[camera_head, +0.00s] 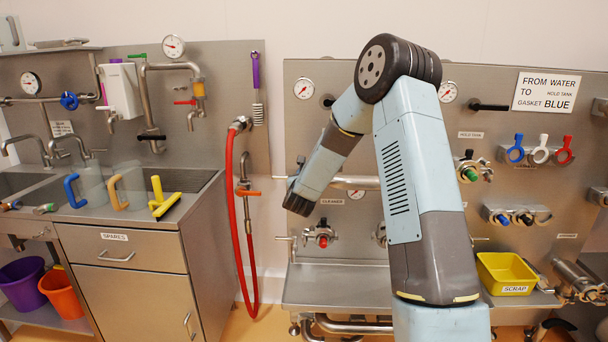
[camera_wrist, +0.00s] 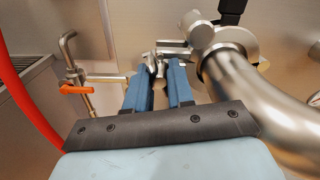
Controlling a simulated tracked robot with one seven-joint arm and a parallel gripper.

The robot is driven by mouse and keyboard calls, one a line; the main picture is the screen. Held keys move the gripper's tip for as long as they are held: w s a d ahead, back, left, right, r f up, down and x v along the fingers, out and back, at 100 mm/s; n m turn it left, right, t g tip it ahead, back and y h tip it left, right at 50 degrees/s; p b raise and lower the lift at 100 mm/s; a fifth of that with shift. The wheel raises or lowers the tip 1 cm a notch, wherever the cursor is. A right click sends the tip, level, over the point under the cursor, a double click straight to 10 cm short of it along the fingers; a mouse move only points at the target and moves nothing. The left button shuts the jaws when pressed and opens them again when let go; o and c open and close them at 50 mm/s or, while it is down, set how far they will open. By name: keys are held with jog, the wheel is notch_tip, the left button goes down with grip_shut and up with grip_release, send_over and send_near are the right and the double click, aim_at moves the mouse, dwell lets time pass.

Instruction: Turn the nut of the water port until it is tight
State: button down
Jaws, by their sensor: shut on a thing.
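In the wrist view my gripper (camera_wrist: 163,66) has two blue fingers reaching toward a steel clamp (camera_wrist: 207,36) at the end of a thick curved pipe (camera_wrist: 238,82). The fingers are closed on a small bright metal piece (camera_wrist: 153,62) beside this clamp, which looks like the nut. The fingers partly hide it, so its thread and tightness cannot be seen. In the head view the thick pipe (camera_head: 358,182) runs right from behind my arm's dark end. My fingers and the port are hidden there.
A red hose (camera_head: 231,200) hangs left of my arm, near a valve with an orange handle (camera_wrist: 75,89). A cleaner valve with a red knob (camera_head: 323,241) sits below. A yellow scrap bin (camera_head: 507,273) stands at the right. A sign (camera_head: 545,91) reads "from water to hold tank, gasket blue".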

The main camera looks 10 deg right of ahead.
jog(key=shift+w+d, duration=0.1)
jog(key=shift+d, duration=0.05)
jog(key=m, duration=0.5)
jog(key=shift+m, duration=0.3)
jog(key=c, duration=1.2)
grip_release()
jog(key=shift+r, duration=0.1)
jog(key=shift+d, duration=0.1)
